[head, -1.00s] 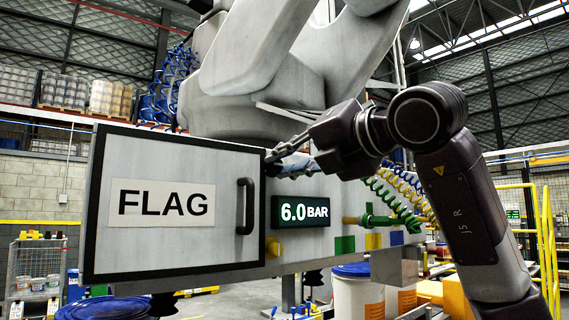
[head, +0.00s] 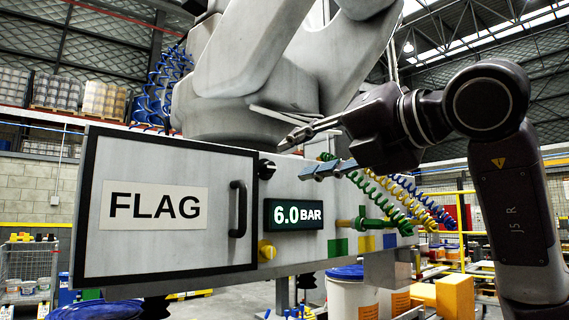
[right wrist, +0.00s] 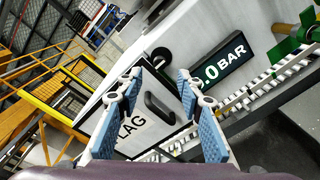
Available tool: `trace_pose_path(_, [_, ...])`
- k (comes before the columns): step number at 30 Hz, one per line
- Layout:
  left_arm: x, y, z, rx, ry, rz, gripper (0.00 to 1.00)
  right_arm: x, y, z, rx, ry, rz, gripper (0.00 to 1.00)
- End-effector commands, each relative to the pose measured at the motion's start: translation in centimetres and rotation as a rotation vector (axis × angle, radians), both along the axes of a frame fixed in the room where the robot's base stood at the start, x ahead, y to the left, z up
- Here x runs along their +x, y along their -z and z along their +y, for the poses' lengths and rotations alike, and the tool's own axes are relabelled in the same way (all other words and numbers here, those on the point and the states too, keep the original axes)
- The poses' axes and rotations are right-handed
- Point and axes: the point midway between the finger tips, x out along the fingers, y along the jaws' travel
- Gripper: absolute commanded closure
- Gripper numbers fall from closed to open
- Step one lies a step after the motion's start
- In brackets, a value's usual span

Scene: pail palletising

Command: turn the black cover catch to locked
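The black cover catch (head: 266,169) is a small round knob just right of the upper right corner of the black-framed FLAG cover (head: 240,262). It also shows in the right wrist view as a dark knob (right wrist: 160,53) beyond the fingertips. The frames are too small to tell its turn position. The cover lies flat against the grey housing and has a black handle (head: 238,209). My right gripper (head: 304,156) is open and empty, right of the catch and apart from it. In the right wrist view its blue-padded fingers (right wrist: 160,80) stand wide apart. My left gripper is not in view.
A 6.0 BAR display (head: 293,214) sits below the right gripper, with a yellow knob (head: 267,250) at its lower left. A green fitting (head: 366,224) and coiled hoses (head: 384,195) are to the right. A white pail (head: 350,297) stands below.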

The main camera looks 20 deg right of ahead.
Motion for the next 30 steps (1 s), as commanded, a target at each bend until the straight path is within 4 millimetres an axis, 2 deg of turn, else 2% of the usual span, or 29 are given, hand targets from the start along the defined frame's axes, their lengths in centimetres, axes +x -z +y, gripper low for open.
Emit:
trace_pose_path(3, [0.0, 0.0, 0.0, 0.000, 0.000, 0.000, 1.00, -2.3, -0.2, -0.9, 0.001, 0.001, -0.003, 0.66])
trace_pose_path(10, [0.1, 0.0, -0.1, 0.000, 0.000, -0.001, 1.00, -4.6, -0.3, -1.7, 0.000, 0.001, -0.001, 0.66])
trace_pose_path(27, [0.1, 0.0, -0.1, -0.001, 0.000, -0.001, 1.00, -4.8, -0.3, -1.7, 0.000, -0.001, 0.001, 0.66])
trace_pose_path(30, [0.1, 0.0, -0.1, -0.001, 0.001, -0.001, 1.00, -4.3, 0.3, -0.7, -0.010, -0.035, 0.001, 0.66])
